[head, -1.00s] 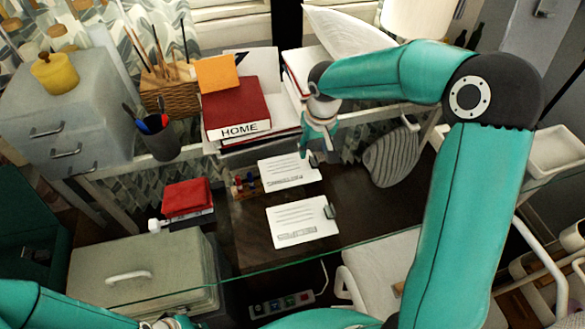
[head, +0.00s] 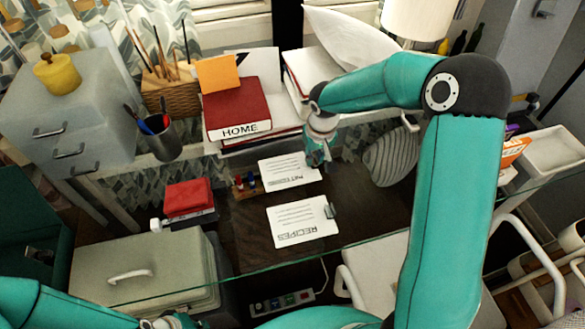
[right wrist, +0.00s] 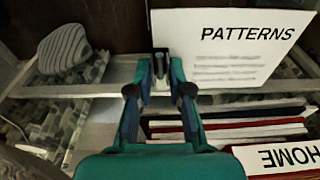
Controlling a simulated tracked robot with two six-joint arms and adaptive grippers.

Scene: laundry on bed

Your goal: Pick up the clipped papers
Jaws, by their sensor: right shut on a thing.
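Two white sheets of clipped papers lie on the dark glass-topped desk in the head view. The farther sheet, headed PATTERNS (head: 287,171), has a clip at its right edge; the nearer one, headed RECIPES (head: 300,222), has a dark clip on its right side. My right gripper (head: 317,157) is at the right edge of the PATTERNS papers. In the right wrist view its fingers (right wrist: 160,72) are shut on the clip of the PATTERNS sheet (right wrist: 225,50). My left gripper (head: 168,322) shows only partly at the bottom edge; its fingers cannot be made out.
A small rack of bottles (head: 246,185) touches or nearly touches the PATTERNS sheet on the left. A striped grey object (head: 391,158) lies to the right. A grey case (head: 140,270) is front left.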

